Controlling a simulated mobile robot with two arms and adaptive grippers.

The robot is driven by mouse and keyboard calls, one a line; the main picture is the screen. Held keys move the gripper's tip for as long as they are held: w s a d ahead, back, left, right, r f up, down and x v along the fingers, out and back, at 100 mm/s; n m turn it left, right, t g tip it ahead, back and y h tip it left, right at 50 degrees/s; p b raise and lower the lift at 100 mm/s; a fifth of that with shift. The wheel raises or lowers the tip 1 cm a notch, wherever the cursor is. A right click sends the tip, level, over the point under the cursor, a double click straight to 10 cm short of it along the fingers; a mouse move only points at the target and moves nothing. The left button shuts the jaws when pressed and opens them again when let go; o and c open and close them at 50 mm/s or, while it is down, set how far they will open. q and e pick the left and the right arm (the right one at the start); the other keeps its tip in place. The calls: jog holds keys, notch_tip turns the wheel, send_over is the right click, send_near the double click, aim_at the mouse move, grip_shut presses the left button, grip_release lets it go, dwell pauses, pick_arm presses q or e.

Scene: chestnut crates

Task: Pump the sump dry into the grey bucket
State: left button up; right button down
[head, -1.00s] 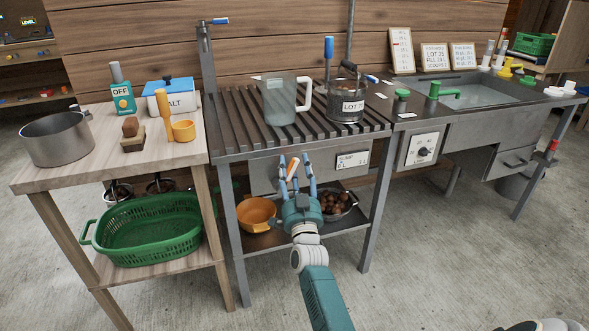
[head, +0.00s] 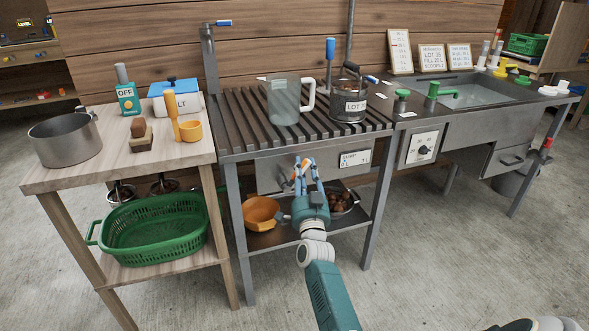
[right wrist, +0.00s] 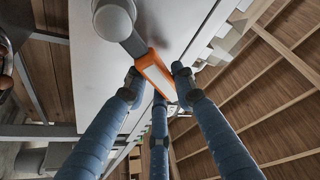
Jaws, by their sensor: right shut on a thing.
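My right gripper (head: 305,167) is in front of the grey sump housing (head: 272,175) under the slatted grate. Its three blue fingers (right wrist: 157,95) are closed around an orange-and-pale handle (right wrist: 155,72) on a grey lever arm, which shows in the right wrist view. A small label plate (head: 354,158) sits on the housing to the right; its text is too small to read. A grey bucket (head: 512,184) stands on the floor under the sink bench, partly hidden by the bench. A metal pail marked LOT (head: 349,108) stands on the grate.
A clear jug (head: 283,101) stands on the grate (head: 240,117). An orange bowl (head: 262,213) and a pan of chestnuts (head: 341,202) are on the shelf beside my arm. The wooden table with a green basket (head: 155,232) is at left. The front floor is clear.

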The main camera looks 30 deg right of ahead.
jog(key=shift+d+f+m+h, duration=0.2)
jog(key=shift+m+h, duration=0.1)
jog(key=shift+m, duration=0.4)
jog(key=m, duration=0.1)
jog(key=d+f+m+g+p, duration=0.1)
jog(key=f+m+g+p, duration=0.1)
jog(key=m, duration=0.1)
jog(key=shift+s+d+f+h, duration=0.1)
jog(key=shift+s+d+h, duration=0.1)
jog(key=shift+s+h, duration=0.1)
pick_arm(q)
notch_tip(320, 180, down, 16)
jog(key=g+p, duration=0.1)
jog(key=p, duration=0.1)
jog(key=shift+p, duration=0.3)
pick_arm(e)
jog(key=shift+d+f+m+g, duration=0.2)
jog(key=shift+f+m+g, duration=0.3)
jog(key=shift+f+m, duration=0.65)
jog(key=shift+d+f+m+g, duration=0.15)
jog(key=shift+f+m+g, duration=0.45)
jog(key=shift+m, duration=0.85)
pick_arm(q)
jog(key=shift+a, duration=0.1)
pick_arm(e)
jog(key=shift+f, duration=0.15)
jog(key=c, duration=1.4)
grip_release()
